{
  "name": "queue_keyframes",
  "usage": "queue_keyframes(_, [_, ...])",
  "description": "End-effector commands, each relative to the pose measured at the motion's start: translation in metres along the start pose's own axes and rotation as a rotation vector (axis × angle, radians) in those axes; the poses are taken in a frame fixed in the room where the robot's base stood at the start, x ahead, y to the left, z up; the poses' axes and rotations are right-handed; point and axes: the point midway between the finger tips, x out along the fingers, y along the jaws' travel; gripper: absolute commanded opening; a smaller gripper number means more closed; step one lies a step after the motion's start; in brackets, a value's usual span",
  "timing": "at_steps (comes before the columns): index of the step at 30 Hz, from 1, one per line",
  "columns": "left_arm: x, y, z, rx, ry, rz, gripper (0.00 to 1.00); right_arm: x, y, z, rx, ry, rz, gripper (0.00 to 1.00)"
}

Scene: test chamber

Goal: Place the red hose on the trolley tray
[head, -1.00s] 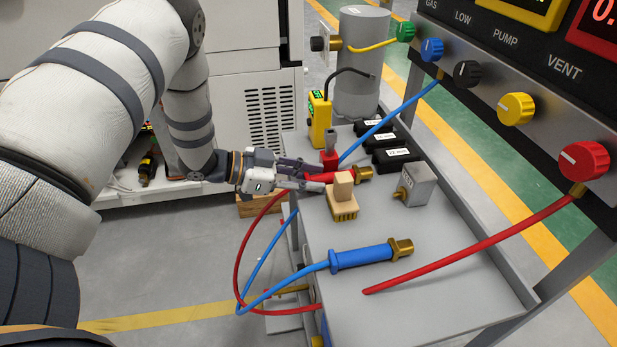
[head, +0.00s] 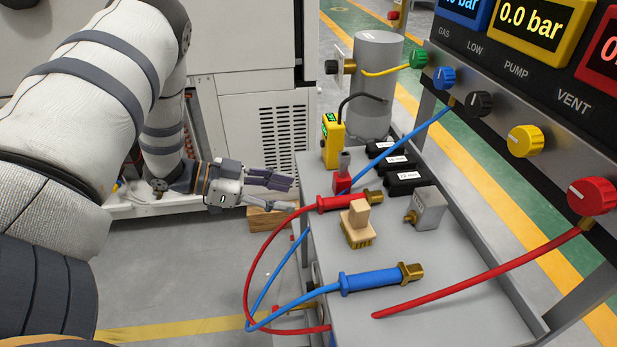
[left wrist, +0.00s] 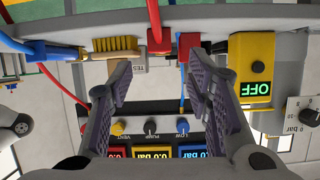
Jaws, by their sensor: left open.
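The red hose (head: 350,202) has a red grip and a brass end fitting. Its grip lies on the grey trolley tray (head: 440,310), near the left edge, behind a wooden brush. The hose loops down off the tray's left side. My left gripper (head: 288,194) is open and empty, just left of the red grip and apart from it. In the left wrist view, the open fingers (left wrist: 158,88) have nothing between them, and the red hose's grip (left wrist: 160,41) shows beyond them. My right gripper is not in view.
On the tray are the brush (head: 357,224), a blue hose (head: 375,281), a grey block (head: 427,209), black boxes (head: 405,183), a red block (head: 342,182) and a yellow meter (head: 333,140). Another red hose stretch crosses the tray's right from the red knob (head: 592,196). The front is clear.

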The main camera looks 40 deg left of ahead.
Motion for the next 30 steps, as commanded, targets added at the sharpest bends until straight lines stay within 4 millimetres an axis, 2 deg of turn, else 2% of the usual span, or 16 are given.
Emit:
queue_keyframes(3, [-0.02,-0.001,-0.003,0.003,0.005,-0.002,0.45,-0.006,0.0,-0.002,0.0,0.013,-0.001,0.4])
queue_keyframes(9, [-0.03,-0.001,-0.002,0.003,0.006,0.0,0.45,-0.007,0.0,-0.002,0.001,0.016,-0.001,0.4])
queue_keyframes(11, [-0.025,0.001,0.001,-0.007,-0.005,-0.007,0.45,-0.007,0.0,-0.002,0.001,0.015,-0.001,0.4])
queue_keyframes(14, [0.008,0.014,0.028,-0.093,-0.105,-0.078,0.45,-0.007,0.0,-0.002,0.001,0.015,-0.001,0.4])
queue_keyframes(15, [0.026,0.03,0.052,-0.162,-0.191,-0.124,0.45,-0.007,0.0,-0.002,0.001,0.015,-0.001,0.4])
queue_keyframes(17, [0.043,0.074,0.102,-0.296,-0.379,-0.187,0.45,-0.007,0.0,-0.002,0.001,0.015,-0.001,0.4])
queue_keyframes(18, [0.043,0.109,0.133,-0.379,-0.512,-0.219,0.45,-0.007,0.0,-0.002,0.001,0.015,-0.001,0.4])
queue_keyframes(19, [0.039,0.136,0.153,-0.433,-0.609,-0.237,0.45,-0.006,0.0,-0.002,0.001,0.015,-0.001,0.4])
queue_keyframes(20, [0.03,0.165,0.171,-0.485,-0.707,-0.249,0.45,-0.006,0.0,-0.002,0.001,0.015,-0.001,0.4])
queue_keyframes(21, [0.015,0.202,0.19,-0.546,-0.835,-0.26,0.45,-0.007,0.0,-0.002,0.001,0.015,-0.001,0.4])
queue_keyframes(23, [-0.014,0.254,0.209,-0.619,-1.015,-0.267,0.45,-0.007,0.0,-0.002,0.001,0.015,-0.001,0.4])
queue_keyframes(24, [-0.034,0.285,0.216,-0.657,-1.123,-0.268,0.45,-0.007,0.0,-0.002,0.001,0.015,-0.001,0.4])
queue_keyframes(25, [-0.049,0.305,0.219,-0.68,-1.196,-0.268,0.45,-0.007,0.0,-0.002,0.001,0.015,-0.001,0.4])
queue_keyframes(27, [-0.08,0.342,0.221,-0.72,-1.337,-0.267,0.45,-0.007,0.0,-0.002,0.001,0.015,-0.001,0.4])
queue_keyframes(30, [-0.109,0.372,0.218,-0.748,-1.46,-0.267,0.45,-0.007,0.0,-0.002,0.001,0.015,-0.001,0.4])
